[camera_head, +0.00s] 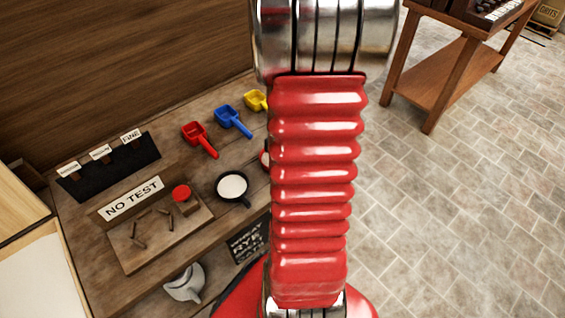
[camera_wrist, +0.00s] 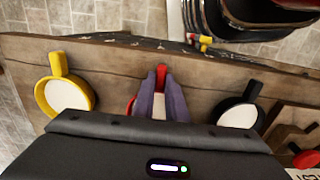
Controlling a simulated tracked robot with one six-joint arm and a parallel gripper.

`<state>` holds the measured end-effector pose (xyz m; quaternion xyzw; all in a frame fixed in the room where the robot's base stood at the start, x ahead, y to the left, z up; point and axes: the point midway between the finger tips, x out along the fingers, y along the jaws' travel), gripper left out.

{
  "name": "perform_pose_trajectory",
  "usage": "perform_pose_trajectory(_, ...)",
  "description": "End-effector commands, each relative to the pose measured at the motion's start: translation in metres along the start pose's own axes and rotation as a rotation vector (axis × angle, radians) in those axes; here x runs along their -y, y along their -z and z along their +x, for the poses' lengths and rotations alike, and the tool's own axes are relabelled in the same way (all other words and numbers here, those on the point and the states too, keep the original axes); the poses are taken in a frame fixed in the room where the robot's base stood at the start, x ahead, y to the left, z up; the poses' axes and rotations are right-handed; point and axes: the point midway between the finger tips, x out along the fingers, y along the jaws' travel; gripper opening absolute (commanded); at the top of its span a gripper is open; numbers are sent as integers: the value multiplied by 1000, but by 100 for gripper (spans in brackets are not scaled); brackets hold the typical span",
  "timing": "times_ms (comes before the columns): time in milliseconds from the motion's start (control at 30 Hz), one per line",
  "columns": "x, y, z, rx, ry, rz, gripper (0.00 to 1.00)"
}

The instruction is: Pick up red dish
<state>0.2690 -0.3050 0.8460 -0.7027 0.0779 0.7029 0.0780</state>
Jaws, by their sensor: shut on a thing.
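The red dish (camera_wrist: 161,72) is in the middle of the wrist view, with its handle pointing to the top of the picture. My gripper (camera_wrist: 161,84) is over it, its two grey-purple fingers close together and shut on the dish at the handle. Most of the dish's bowl is hidden by the fingers and the wrist housing; a bit of white shows between the fingers. In the head view only a sliver of the red dish (camera_head: 264,159) shows at the left edge of my arm, which hides my gripper there. I cannot tell whether the dish touches the table.
A yellow dish (camera_wrist: 41,99) is left and a black dish (camera_wrist: 220,117) right in the wrist view. Floor at right is open.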

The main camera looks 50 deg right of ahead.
Motion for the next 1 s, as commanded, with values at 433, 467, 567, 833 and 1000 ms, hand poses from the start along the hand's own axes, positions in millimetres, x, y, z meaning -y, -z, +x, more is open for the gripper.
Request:
perform_pose_trajectory(433,-1,1,-41,-5,-4,0,0)
perform_pose_trajectory(467,-1,1,-46,-5,-4,0,0)
perform_pose_trajectory(567,-1,1,-64,-4,-3,0,0)
perform_pose_trajectory(833,0,0,-97,-2,-1,0,0)
perform_pose_trajectory(1000,0,0,-101,-1,0,0,0)
